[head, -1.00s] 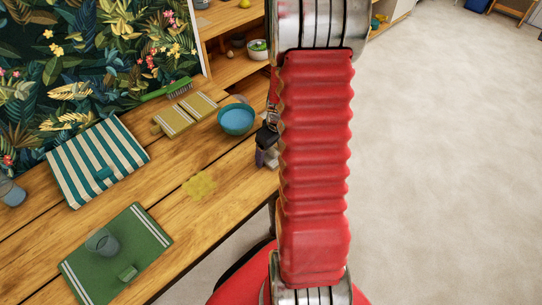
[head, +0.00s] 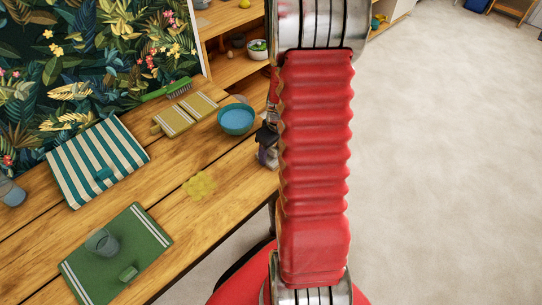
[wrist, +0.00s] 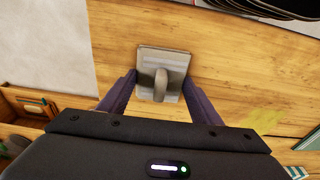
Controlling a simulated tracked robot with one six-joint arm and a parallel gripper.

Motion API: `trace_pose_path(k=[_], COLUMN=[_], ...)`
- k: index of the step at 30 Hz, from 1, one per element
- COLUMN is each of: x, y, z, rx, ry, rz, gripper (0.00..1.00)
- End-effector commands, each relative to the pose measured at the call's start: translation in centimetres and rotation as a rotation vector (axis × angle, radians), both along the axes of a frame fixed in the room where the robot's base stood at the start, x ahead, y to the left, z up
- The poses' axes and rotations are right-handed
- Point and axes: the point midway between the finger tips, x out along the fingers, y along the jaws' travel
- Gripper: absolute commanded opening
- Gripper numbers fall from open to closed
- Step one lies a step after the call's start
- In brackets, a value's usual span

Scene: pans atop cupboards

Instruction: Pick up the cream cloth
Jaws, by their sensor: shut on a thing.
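The cream cloth (wrist: 150,57) looks like a pale grey-beige folded square with a raised loop (wrist: 161,84) in the wrist view. It is at the wooden table top, between the two fingers of my gripper (wrist: 159,84). My gripper is shut on it; I cannot tell whether the cloth is clear of the wood. In the head view my gripper (head: 267,150) shows only partly at the table's right edge, mostly hidden behind my red arm. The cloth cannot be made out clearly there.
A blue bowl (head: 236,119) stands near my gripper. A yellow patch (head: 200,185) lies on the table. Further left are a yellow folded cloth (head: 173,121), green brush (head: 180,89), striped cloth (head: 75,165) and green mat (head: 84,263) with a glass (head: 102,242). Open floor lies right.

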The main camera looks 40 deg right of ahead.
Motion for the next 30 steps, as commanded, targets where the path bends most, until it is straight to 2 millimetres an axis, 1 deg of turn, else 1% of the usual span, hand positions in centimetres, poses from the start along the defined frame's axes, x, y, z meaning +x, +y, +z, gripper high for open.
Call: trace_pose_path(k=[1, 2, 10, 14, 17, 20, 30], x=[0.0, 0.0, 0.0, 0.1, 0.1, 0.1, 0.1], y=[0.0, 0.0, 0.0, 0.0, 0.0, 0.0, 0.0], z=[0.0, 0.0, 0.1, 0.8, 1.7, 3.0, 8.3], rx=[0.000, 0.000, 0.000, -0.002, -0.002, -0.002, -0.002], ry=[0.000, 0.000, -0.001, -0.002, -0.002, -0.003, -0.003], rz=[0.000, 0.000, 0.000, 0.001, 0.002, 0.001, 0.001], gripper=[0.38, 0.36, 0.36, 0.36, 0.36, 0.36, 0.36])
